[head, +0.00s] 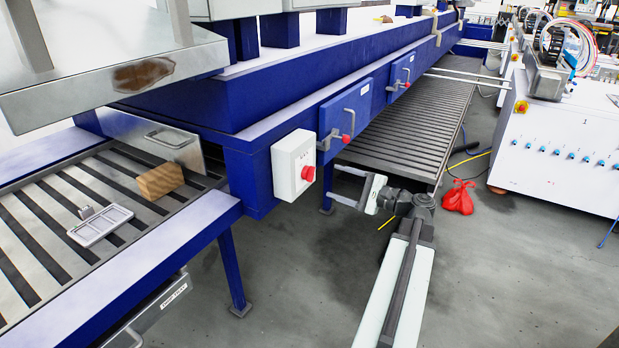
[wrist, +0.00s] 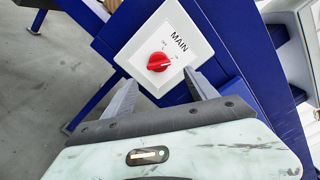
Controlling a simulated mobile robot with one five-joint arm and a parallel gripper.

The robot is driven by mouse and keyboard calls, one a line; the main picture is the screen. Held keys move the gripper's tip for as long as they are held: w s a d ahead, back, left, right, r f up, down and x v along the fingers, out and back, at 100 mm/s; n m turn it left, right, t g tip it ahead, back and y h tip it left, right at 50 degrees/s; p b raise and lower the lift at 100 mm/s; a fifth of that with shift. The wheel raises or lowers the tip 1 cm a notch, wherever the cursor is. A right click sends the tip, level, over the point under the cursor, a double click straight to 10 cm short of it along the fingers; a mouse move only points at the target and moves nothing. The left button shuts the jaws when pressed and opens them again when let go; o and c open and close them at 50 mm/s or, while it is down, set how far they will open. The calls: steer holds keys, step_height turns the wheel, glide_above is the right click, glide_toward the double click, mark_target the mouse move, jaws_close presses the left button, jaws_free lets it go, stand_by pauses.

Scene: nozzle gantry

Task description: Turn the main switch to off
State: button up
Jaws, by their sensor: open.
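The main switch is a white box (head: 288,166) on the blue beam, with a red knob (head: 308,174). In the wrist view its white plate (wrist: 185,35) reads MAIN, with the red knob (wrist: 158,62) below the word. A pale mark on the knob points toward the right side of the picture. The small position labels are too small to read surely. My gripper (head: 333,182) is open and empty, a short way right of the knob in the head view. In the wrist view the fingertips (wrist: 159,77) lie either side of the knob's lower edge, apparently short of it.
Two blue panels with red-knobbed handles, the nearer panel (head: 346,110) and the farther panel (head: 401,75), sit farther along the beam. A slatted bed (head: 410,130) lies behind my gripper. A wooden block (head: 160,181) and a grey tray (head: 100,226) lie at left. Floor below is open.

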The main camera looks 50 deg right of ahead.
mark_target(309, 174)
steer(key=x, duration=0.8)
steer(key=shift+w, duration=0.1)
steer(key=c, duration=1.4)
steer(key=shift+a, duration=0.1)
steer(key=shift+n, duration=0.4)
steer(key=n, duration=1.1)
steer(key=shift+n, duration=0.3)
steer(key=o, duration=1.4)
